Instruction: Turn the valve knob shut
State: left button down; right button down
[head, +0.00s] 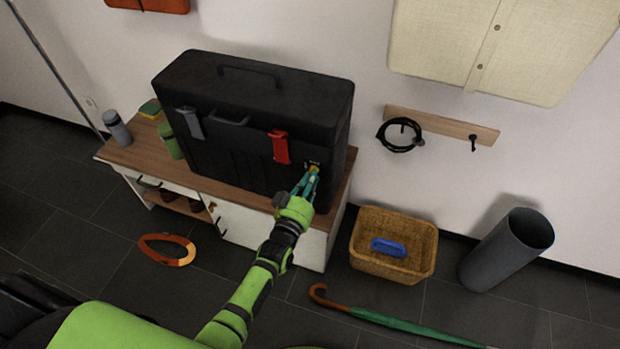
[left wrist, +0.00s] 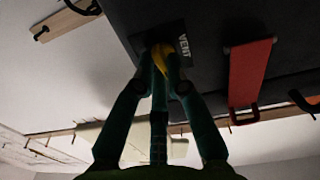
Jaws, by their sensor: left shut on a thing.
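A yellow valve knob (left wrist: 170,62) sits on the front face of a black case (head: 265,102), beside a small dark plate marked "VENT" (left wrist: 184,45). In the head view the knob (head: 314,169) is a small yellow spot at the case's lower right, mostly hidden by my fingers. My left gripper (head: 306,182) has its teal fingers shut on the knob; they also close around it in the left wrist view (left wrist: 160,70). The knob's exact angle is hard to tell. My right gripper is not in view.
A red latch (head: 280,147) is just left of the knob. The case stands on a wooden-topped cabinet (head: 130,150) with a green can (head: 170,141) and grey bottle (head: 117,128). A wicker basket (head: 395,225), grey bin (head: 505,250) and green umbrella (head: 400,322) are on the floor.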

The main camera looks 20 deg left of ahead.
pick_arm(q)
jog(key=shift+m, duration=0.9)
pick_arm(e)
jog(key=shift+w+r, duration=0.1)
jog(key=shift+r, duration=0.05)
pick_arm(q)
jog(key=shift+f, duration=0.1)
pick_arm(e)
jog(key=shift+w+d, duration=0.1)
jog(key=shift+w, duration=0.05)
pick_arm(q)
jog(key=c, duration=1.2)
grip_release()
jog(key=shift+c, duration=0.2)
jog(key=shift+s, duration=0.1)
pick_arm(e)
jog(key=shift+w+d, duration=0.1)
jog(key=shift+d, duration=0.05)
pick_arm(q)
jog(key=s, duration=1.1)
jog(key=shift+s+a, duration=0.3)
jog(key=shift+s, duration=0.1)
